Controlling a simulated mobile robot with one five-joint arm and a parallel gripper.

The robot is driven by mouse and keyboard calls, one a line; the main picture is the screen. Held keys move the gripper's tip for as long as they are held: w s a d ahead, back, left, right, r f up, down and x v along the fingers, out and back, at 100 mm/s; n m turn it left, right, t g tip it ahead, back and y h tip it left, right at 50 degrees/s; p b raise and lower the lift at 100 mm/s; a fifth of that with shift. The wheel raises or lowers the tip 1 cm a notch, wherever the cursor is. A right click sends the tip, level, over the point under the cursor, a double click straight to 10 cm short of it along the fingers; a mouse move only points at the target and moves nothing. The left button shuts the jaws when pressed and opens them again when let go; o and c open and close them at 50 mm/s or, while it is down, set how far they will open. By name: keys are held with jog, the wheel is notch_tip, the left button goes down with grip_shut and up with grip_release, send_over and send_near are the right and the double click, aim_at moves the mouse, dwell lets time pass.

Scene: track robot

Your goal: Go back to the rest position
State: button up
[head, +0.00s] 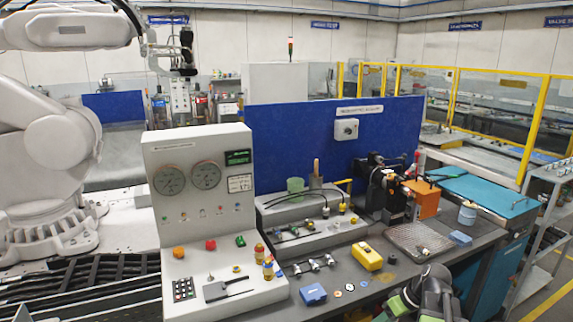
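A dark grey and green part of my arm shows at the bottom edge, right of centre, with what looks like my gripper (434,290) at its upper end. It is in front of the near edge of the workbench (385,283). Its fingers cannot be made out clearly, so whether they are open or shut does not show. No object can be seen held in it. The lower arm is cut off by the picture's edge.
A control console (200,190) stands left of centre. A yellow box (367,256), a blue box (313,294) and a wire tray (418,240) are on the bench near my arm. A large white robot arm (60,135) stands at left. Grey shelving (545,200) is at right.

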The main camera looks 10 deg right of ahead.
jog(key=s+a+f+m+g+h, duration=0.1)
jog(key=a+m+h, duration=0.1)
jog(key=a, duration=0.8)
jog(key=s+a+f+m+g+h, duration=0.1)
jog(key=a+m+h, duration=0.1)
jog(key=a, duration=0.7)
jog(key=shift+a+f+g+h, duration=0.2)
jog(key=shift+a+g+h, duration=0.1)
jog(key=shift+a+g, duration=0.1)
